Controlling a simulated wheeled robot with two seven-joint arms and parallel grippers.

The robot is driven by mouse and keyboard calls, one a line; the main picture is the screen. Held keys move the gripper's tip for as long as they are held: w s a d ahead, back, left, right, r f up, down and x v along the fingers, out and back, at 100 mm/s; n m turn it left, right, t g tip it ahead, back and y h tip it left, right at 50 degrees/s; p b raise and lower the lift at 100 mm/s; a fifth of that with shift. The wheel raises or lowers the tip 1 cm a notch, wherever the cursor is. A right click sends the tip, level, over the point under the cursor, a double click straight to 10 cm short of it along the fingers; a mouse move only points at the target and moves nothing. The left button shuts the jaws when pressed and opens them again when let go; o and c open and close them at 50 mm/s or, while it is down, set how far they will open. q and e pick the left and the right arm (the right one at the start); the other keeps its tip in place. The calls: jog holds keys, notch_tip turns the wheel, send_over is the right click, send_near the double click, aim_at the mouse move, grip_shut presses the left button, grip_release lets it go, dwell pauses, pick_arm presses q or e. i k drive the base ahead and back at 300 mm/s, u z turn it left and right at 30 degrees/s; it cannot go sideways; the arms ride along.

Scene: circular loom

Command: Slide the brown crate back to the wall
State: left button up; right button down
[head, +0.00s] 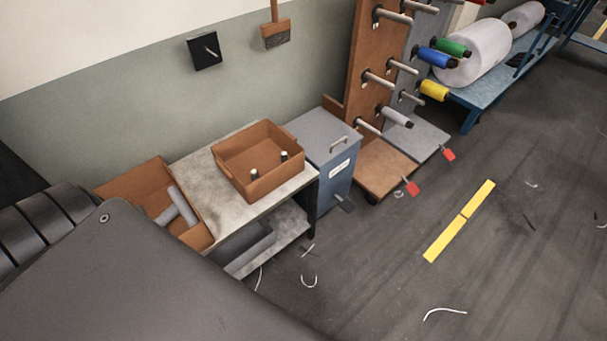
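A brown open crate (236,181) stands upright on the right part of a grey worktable (188,176). Two small dark pegs with pale tops show inside it. A strip of bare tabletop shows in front of the crate, and some bare top shows to its left. The crate's far side is toward the green-grey wall (130,117); its height hides how wide the gap behind it is. Neither of my grippers is in view.
A second brown box (199,219) with grey cylinders is left of the table. A blue-grey lidded bin (333,180) stands right of it, then a brown spool rack (366,60). A black wall box (204,52) hangs above. Floor at right is mostly clear, with thread scraps.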

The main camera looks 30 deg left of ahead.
aim_at(259, 147)
jog(key=i, duration=0.9)
jog(key=u, duration=2.25)
